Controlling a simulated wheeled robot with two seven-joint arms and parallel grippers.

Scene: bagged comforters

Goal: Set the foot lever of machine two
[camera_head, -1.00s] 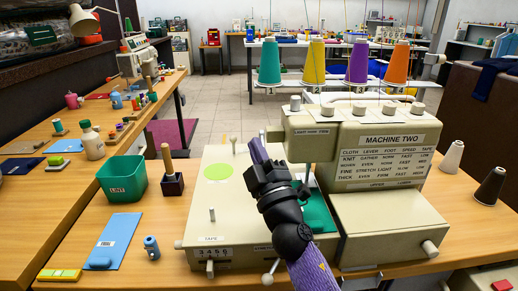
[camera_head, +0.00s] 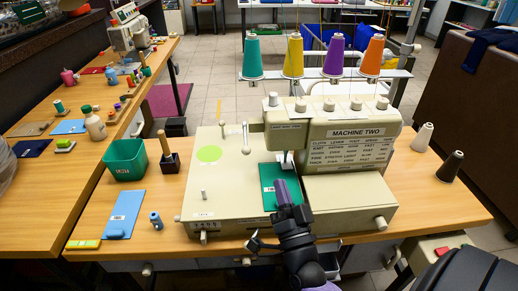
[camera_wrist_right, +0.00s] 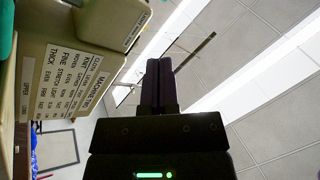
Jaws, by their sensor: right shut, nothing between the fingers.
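Machine two (camera_head: 357,133) is a cream sewing machine on the wooden table, with a printed settings chart on its front. A pale lever (camera_head: 246,140) with a round knob stands left of its head. A second small lever (camera_head: 255,243) sticks out below the front edge of the base. I cannot read which one is the foot lever. My right gripper (camera_head: 283,189) is shut and empty, in front of the machine over the front of the green cloth (camera_head: 269,177). Its closed fingers also show in the right wrist view (camera_wrist_right: 159,84), with the chart at left. My left gripper is not in view.
Teal, yellow, purple and orange thread cones (camera_head: 294,57) stand behind the machine. A green bin (camera_head: 125,160), a dark block with a wooden handle (camera_head: 169,163) and a blue board (camera_head: 124,214) lie to the left. Two cones (camera_head: 449,166) stand at right.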

